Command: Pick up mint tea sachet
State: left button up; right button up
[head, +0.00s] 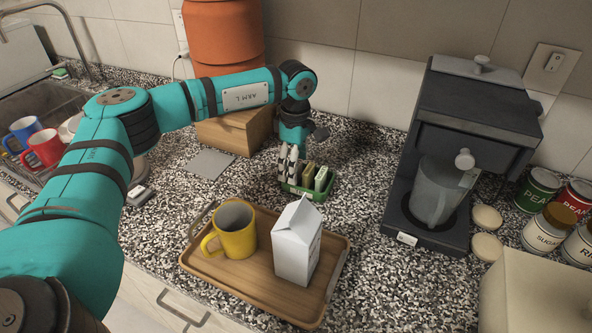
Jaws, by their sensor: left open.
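A small green basket (304,190) stands on the counter behind the tray and holds several upright tea sachets. Two sachets with green on them (315,176) show at its right side. I cannot read their labels, so I cannot tell which is mint. My left gripper (289,162) points down at the left part of the basket, its fingers open. It covers part of what is in there, and I cannot tell whether a sachet stands between the fingers. My right gripper is not in view.
A wooden tray (215,266) in front carries a yellow mug (235,232) and a white carton (297,242). A dark coffee machine (470,130) with a jug stands right. A wooden box (233,133) and orange container (222,45) stand behind. Cans (538,190) stand far right.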

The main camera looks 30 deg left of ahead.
pick_arm(q)
jog(key=shift+f, duration=0.15)
jog(key=c, duration=0.9)
jog(key=shift+o, duration=0.2)
